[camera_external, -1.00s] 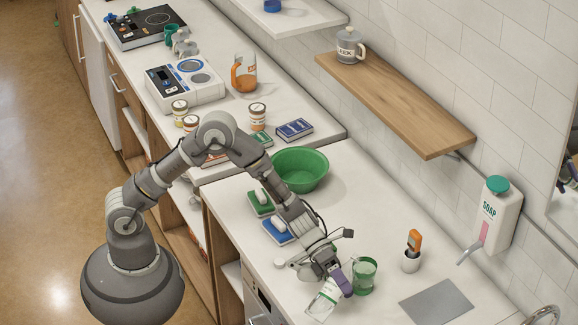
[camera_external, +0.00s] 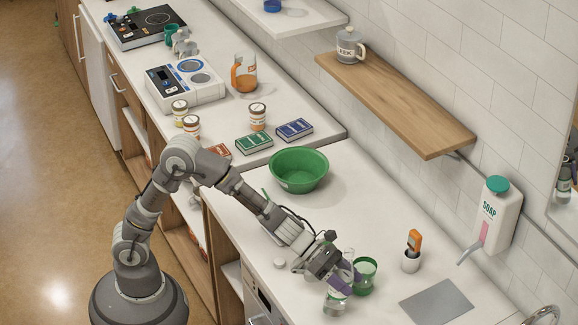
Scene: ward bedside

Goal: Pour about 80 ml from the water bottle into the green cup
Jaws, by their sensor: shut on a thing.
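My gripper (camera_external: 343,283) is shut on the water bottle (camera_external: 335,304), a clear bottle with a pale label. Its lower part shows below my fingers; the rest is largely hidden by the gripper, so its exact tilt is hard to tell. The green cup (camera_external: 366,278) stands upright on the counter, just right of and behind my gripper. I cannot see whether bottle and cup touch, nor the water level in the cup. A small white cap (camera_external: 279,262) lies on the counter left of my gripper.
A green bowl (camera_external: 299,172) stands farther back on the counter (camera_external: 400,215). A small holder (camera_external: 411,262) with an orange-and-grey device, a grey mat (camera_external: 437,301) and a wall soap dispenser (camera_external: 497,216) are to the right. A wooden shelf (camera_external: 395,105) overhangs behind.

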